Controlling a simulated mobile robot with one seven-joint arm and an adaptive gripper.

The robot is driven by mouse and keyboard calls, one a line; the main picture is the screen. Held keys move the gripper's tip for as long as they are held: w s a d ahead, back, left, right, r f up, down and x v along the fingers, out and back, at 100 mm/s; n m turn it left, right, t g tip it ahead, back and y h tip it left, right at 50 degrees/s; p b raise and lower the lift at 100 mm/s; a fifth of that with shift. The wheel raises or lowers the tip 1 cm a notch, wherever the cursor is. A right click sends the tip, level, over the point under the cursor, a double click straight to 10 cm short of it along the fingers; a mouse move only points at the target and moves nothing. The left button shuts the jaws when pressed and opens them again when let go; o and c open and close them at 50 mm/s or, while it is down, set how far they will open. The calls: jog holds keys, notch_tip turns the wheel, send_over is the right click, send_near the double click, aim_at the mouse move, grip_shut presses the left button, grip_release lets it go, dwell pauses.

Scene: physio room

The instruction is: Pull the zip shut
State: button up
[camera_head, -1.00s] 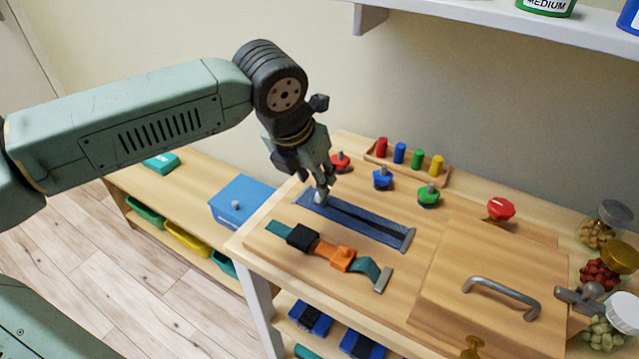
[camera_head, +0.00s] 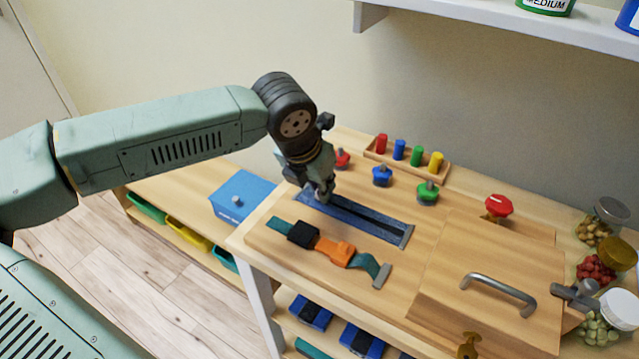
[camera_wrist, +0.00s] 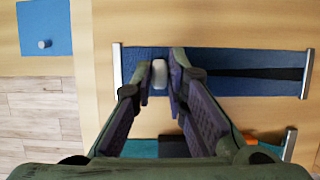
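The zip panel (camera_head: 372,225) is a blue denim strip with a dark gap along its middle, set on the wooden board; it also shows in the wrist view (camera_wrist: 240,57). The gap narrows toward the left end and is wider at the right. The light grey zip pull (camera_wrist: 159,74) is near the left end, between my fingertips. My gripper (camera_head: 323,197) points down over that end, and in the wrist view its fingers (camera_wrist: 161,72) sit close against both sides of the pull. The fingers hide the pull in the head view.
A buckle strap (camera_head: 325,248) lies in front of the zip. Coloured knobs (camera_head: 382,176) and a peg rack (camera_head: 447,174) stand behind. A door with a metal handle (camera_head: 500,288) and jars (camera_head: 597,265) are to the right. A blue box (camera_head: 241,196) is left.

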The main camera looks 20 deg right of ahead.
grip_shut()
dwell(0.6)
